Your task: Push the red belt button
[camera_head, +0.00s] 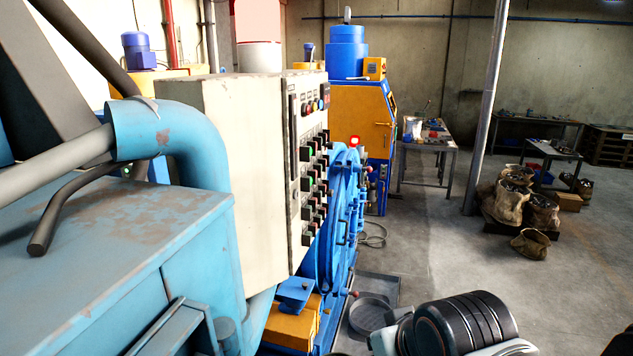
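A tall cream control cabinet (225,110) stands left of the middle, its switch panel (296,240) turned to the right and seen at a steep angle. The panel carries rows of dark switch blocks (308,184) with small green and red parts, and small round coloured buttons (315,105) near the top. Labels are too small to read, so I cannot tell which red button is the belt one. My dark ribbed arm part (470,322) shows at the bottom; my gripper's fingers are not visible.
A light blue machine (110,240) with a thick pipe fills the left. A blue machine (335,225) stands behind the panel. A grey post (487,105), sacks (507,203) and a work table (428,150) stand farther right. The floor (435,245) between is mostly open.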

